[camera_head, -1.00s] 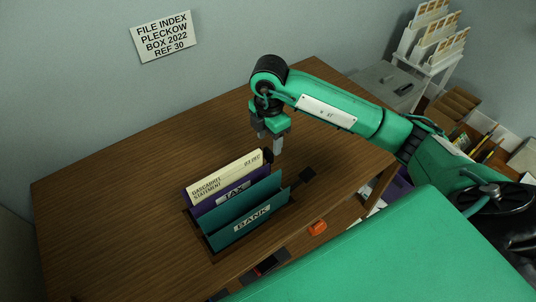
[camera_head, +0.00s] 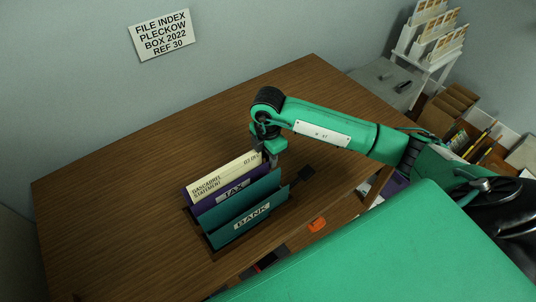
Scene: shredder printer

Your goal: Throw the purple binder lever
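The purple binder (camera_head: 213,203), labelled TAX, stands in a slot in the wooden table. A cream sheet reading "Dangarrel Statement" (camera_head: 222,178) sticks up behind its label. A teal binder (camera_head: 250,222), labelled BANK, stands in front of it. My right gripper (camera_head: 273,160) points down at the right end of the purple binder. Its fingertips are partly hidden, so I cannot tell whether it touches or grips anything. My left gripper is not in view.
The wooden table (camera_head: 120,190) is clear left of and behind the binders. A sign (camera_head: 162,34) hangs on the wall. A white rack with file holders (camera_head: 430,40) and shelves of boxes stand at the right. An orange object (camera_head: 317,225) lies below the table's front edge.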

